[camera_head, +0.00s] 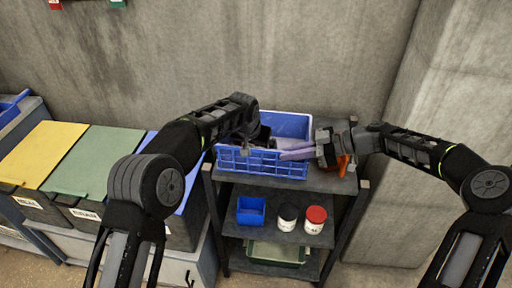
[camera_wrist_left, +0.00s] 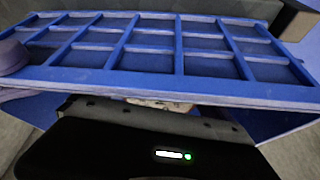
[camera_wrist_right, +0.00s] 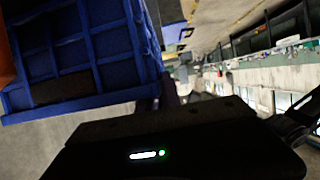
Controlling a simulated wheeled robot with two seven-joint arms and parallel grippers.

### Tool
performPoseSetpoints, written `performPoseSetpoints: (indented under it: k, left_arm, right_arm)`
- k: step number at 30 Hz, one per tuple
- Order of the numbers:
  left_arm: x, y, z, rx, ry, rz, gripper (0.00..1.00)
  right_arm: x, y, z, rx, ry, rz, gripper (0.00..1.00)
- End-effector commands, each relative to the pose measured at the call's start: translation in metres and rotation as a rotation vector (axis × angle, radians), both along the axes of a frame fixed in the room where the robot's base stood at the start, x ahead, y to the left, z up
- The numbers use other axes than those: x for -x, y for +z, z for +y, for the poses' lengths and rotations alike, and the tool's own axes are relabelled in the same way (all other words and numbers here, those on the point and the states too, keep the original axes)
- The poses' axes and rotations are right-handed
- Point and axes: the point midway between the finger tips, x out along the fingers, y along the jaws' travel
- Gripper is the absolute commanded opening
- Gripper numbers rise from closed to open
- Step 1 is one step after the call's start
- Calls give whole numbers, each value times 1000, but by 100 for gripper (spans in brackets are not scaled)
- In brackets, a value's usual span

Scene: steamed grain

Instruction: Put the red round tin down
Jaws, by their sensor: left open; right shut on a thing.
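A round jar with a red lid and pale sides (camera_head: 315,220) stands upright on the middle shelf; it is the only clearly round red-topped thing. An orange-red thing (camera_head: 343,165) shows partly behind my right gripper at the top shelf's right; its shape is hidden. My right gripper (camera_head: 314,150) is shut on a long lavender thing (camera_head: 294,154), whose end reaches over the blue crate's right side. A lavender piece also shows in the right wrist view (camera_wrist_right: 170,92). My left gripper (camera_head: 258,138) is open over the blue crate (camera_head: 262,165); its fingertips are partly hidden.
A dark-lidded white jar (camera_head: 287,217) and a small blue bin (camera_head: 251,210) stand left of the red-lidded jar. A tray (camera_head: 275,253) is on the low shelf. Yellow (camera_head: 42,155) and green (camera_head: 95,160) lidded bins stand left. A concrete wall is behind.

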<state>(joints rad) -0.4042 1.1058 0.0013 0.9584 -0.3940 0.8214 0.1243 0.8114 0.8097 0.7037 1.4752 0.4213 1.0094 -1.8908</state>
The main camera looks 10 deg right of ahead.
Motion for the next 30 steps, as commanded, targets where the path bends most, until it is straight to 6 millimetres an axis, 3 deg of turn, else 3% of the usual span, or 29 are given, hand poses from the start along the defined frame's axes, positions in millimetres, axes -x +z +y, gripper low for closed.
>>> performPoseSetpoints:
  k: [11, 24, 30]
  left_arm:
    - [3, 15, 2, 1, 0, -2, 96]
    - [35, 91, 17, 1, 0, -3, 96]
    - [43, 110, 21, 0, 0, 0, 96]
  right_arm:
    - [0, 0, 0, 0, 0, 0, 0]
    - [0, 0, 0, 0, 0, 0, 0]
    - [0, 0, 0, 0, 0, -1, 0]
